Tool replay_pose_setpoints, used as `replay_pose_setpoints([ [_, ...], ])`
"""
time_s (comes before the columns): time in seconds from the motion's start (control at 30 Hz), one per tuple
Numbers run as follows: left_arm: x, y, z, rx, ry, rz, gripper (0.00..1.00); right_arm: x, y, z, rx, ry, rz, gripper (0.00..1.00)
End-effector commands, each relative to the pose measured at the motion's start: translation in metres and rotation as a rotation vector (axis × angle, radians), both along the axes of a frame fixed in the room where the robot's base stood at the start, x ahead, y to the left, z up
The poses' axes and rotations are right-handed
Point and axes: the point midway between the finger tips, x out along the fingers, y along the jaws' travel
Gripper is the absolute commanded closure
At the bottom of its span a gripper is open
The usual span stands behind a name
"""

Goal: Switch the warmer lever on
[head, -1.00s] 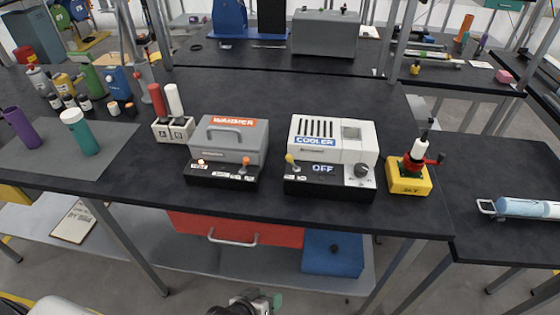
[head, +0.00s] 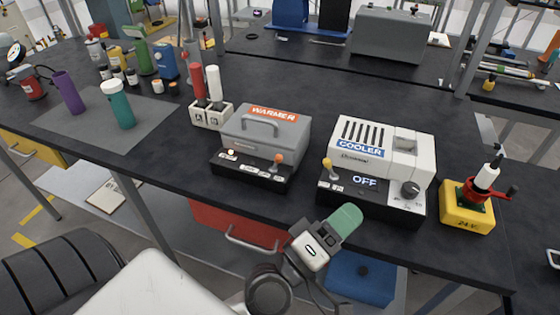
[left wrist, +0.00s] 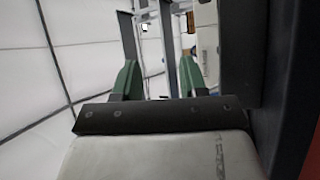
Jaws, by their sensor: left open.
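The warmer (head: 262,135) is a grey box with a top handle and an orange WARMER label, on a black base at the bench's front edge. Its lever (head: 277,161) has an orange knob and stands at the right of the base's front panel. A small pale lamp (head: 231,152) shows at the panel's left. My left gripper (head: 345,219), with green fingers, is in front of the bench, right of and nearer than the lever, apart from it. In the left wrist view the two green fingers (left wrist: 158,78) stand apart with nothing between them. My right gripper is out of view.
The white cooler (head: 382,150), reading OFF, stands right of the warmer with a yellow-knobbed lever (head: 327,166). A yellow block (head: 467,212) with a red part is farther right. A holder (head: 211,115) with red and white sticks stands left of the warmer. A red drawer (head: 225,222) hangs below.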

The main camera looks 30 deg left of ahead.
Motion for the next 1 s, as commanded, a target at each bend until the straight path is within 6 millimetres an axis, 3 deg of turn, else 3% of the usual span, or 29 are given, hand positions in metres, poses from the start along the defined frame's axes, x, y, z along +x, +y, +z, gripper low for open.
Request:
replay_pose_setpoints([
  [0.1, 0.004, 0.025, 0.027, -0.349, -0.071, 0.093, 0.57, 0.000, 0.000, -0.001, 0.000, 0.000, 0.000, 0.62],
  [0.2, 0.004, 0.052, 0.036, -0.660, -0.104, 0.186, 0.57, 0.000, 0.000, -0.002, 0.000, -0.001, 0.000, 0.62],
  [0.33, 0.003, 0.084, 0.025, -1.036, -0.106, 0.322, 0.57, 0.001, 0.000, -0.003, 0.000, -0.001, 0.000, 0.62],
  [0.5, -0.001, 0.105, -0.004, -1.390, -0.068, 0.489, 0.57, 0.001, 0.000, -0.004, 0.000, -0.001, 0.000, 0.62],
  [0.77, -0.004, 0.112, -0.026, -1.565, -0.030, 0.601, 0.57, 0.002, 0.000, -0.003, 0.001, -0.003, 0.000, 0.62],
  [1.0, 0.023, 0.136, -0.023, -1.561, -0.035, 0.601, 0.57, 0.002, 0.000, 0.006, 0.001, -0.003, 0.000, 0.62],
])
